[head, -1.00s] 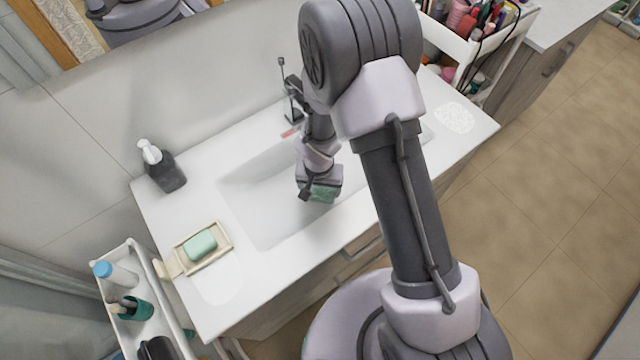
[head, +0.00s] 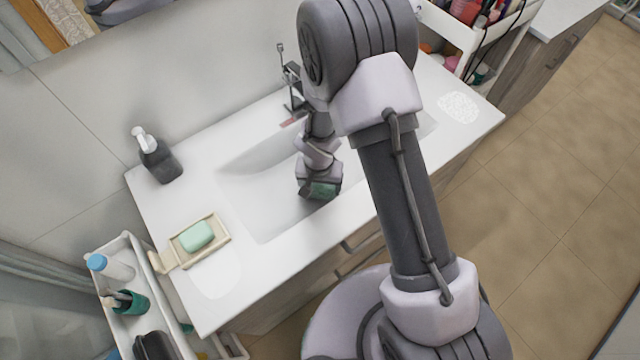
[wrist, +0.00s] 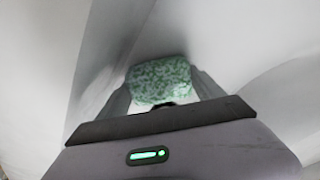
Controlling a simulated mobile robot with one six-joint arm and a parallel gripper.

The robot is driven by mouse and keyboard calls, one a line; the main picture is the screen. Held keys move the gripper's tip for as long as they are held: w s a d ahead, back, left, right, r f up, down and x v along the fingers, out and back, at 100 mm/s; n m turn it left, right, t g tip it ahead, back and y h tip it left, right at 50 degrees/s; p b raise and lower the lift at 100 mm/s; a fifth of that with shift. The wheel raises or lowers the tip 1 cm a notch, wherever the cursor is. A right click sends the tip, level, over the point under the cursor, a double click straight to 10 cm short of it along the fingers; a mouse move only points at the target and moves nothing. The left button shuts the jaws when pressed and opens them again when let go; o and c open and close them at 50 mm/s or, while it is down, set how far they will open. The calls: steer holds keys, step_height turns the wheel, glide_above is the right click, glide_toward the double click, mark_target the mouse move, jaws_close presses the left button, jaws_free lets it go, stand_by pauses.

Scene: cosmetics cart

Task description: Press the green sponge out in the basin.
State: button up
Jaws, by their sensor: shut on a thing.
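The green sponge (head: 321,190) is in my gripper (head: 318,186), over the white basin (head: 262,205) in the head view. In the wrist view the mottled green sponge (wrist: 160,80) sits between the two fingers of my gripper (wrist: 162,88), which is shut on it. Pale basin walls surround it there. I cannot tell whether the sponge touches the basin floor. My arm hides the right part of the basin in the head view.
A dark soap dispenser (head: 160,163) and a tray (head: 212,251) with green soap (head: 197,235) are on the counter at left. White carts flank the counter. The basin's left half is clear.

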steer(key=shift+f+b, duration=0.7)
steer(key=shift+b, duration=0.1)
steer(key=shift+s+f+b, duration=0.1)
steer(key=shift+b, duration=0.5)
steer(key=shift+c, duration=0.2)
stand_by(1.2)
steer(key=shift+b, duration=0.9)
stand_by(1.7)
steer(key=shift+b, duration=0.45)
stand_by(0.6)
steer(key=shift+b, duration=0.65)
stand_by(0.9)
